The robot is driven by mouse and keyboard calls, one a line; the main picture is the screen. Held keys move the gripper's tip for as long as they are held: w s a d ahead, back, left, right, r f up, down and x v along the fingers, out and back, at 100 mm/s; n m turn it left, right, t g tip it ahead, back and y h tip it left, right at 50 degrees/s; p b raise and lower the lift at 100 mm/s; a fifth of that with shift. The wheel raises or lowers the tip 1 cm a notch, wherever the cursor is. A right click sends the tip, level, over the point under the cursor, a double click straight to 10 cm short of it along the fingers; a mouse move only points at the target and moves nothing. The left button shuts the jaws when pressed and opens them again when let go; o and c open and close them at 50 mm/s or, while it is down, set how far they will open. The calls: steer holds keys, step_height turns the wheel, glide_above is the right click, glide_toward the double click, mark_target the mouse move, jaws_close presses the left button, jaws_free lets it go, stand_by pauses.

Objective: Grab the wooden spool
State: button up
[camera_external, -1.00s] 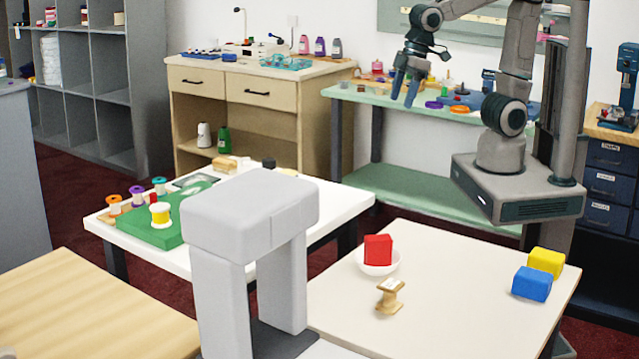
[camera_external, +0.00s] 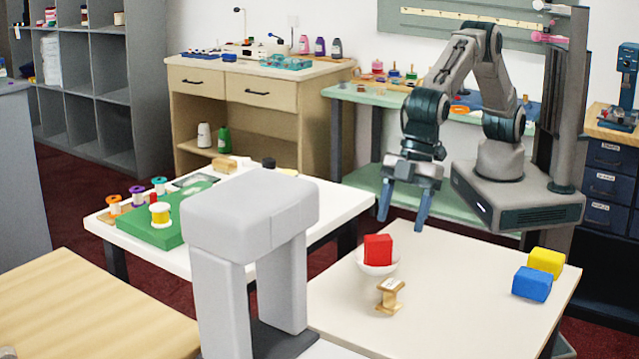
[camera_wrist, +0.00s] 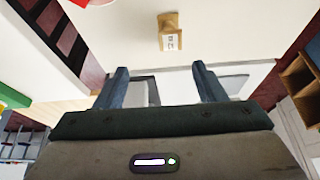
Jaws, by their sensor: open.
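The wooden spool (camera_external: 390,296) stands on the white table in front of a white bowl, with a pale label on its side. It also shows in the wrist view (camera_wrist: 170,31), near the top and beyond the fingertips. My gripper (camera_external: 403,222) is open and empty, pointing down above the back edge of the table. It is behind and above the spool, apart from it. In the wrist view its two fingers (camera_wrist: 159,70) are spread wide with nothing between them.
A red block (camera_external: 378,249) sits in the white bowl (camera_external: 364,267) just behind the spool. A blue block (camera_external: 532,284) and a yellow block (camera_external: 546,262) lie at the table's right. The table (camera_external: 455,265) is clear between. A grey arch-like structure (camera_external: 250,215) stands at the left.

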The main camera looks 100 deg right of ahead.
mark_target(392, 283)
steer(key=x, duration=0.3)
steer(key=a+x, duration=0.1)
steer(key=x, duration=0.2)
steer(key=s+p+x, duration=0.1)
steer(key=x, duration=0.3)
steer(key=shift+a+r, duration=0.15)
steer(key=shift+a, duration=0.15)
steer(key=shift+p+x, duration=0.85)
steer(key=shift+x, duration=1.85)
steer(key=shift+d, duration=0.1)
steer(key=c, duration=1.1)
